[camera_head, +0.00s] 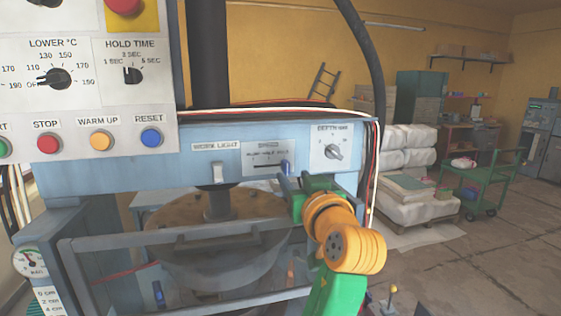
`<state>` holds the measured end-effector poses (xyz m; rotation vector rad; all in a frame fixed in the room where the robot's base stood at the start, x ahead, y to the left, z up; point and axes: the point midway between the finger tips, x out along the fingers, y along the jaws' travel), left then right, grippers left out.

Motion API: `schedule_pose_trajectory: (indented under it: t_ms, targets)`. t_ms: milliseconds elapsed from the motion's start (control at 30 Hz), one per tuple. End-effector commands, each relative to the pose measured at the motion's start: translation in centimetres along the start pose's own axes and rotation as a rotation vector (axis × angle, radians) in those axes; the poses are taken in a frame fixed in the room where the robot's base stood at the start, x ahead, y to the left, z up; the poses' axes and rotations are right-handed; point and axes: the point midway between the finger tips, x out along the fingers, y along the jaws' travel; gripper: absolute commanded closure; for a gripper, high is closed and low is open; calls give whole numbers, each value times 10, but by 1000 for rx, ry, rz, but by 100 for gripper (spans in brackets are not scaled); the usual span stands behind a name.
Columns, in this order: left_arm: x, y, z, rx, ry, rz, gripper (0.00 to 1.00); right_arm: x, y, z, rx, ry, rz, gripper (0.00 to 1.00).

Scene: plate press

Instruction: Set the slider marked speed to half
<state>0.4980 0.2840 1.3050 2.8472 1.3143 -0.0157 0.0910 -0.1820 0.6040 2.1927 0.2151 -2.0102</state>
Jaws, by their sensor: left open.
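The speed slider panel (268,157) is a pale plate marked SPEED on the blue front beam of the press. It has a dark horizontal slot and a small scale printed above it, too small to read surely. A blue slider knob (286,167) stands at the right end of the slot. My left gripper (288,184) is open, just below and right of the knob, pointing at the panel. Its wrist is orange and green. I cannot tell whether the fingers touch the knob. My right gripper is not in view.
A work light switch (217,172) is left of the slider, and a depth dial (333,151) is right of it. A guard frame (160,238) and round plate lie below. A control box (85,80) with dials and buttons is at upper left. Cables (372,180) hang at right.

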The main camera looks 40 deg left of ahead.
Motion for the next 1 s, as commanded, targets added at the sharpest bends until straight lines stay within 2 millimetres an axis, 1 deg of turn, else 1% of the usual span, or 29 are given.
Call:
schedule_pose_trajectory:
  t_ms: [67, 200, 300, 433, 633, 667, 700, 767, 800, 833, 1000]
  targets:
    - [10, 0, -4, 5, 0, -2, 52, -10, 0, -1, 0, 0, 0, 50]
    - [40, -1, -7, 7, -2, -4, 52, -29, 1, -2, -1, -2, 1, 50]
    - [57, 0, -5, 7, -1, -3, 52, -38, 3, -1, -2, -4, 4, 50]
    - [68, 0, -2, 4, -1, -1, 52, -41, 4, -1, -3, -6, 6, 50]
    - [69, 0, 1, 1, -1, 1, 52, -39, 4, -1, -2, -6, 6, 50]
    - [69, 0, 1, 1, -1, 1, 55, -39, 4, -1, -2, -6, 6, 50]
    - [69, 0, 0, 1, -1, 1, 66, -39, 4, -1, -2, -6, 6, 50]
    - [69, 0, 0, 1, -1, 1, 82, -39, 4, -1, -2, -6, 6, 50]
    - [69, 0, 0, 1, -1, 1, 93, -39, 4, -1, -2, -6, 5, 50]
    - [69, 0, 0, 1, -1, 1, 100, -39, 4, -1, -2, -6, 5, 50]
    - [69, 0, 0, 2, 0, 1, 100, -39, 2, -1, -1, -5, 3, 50]
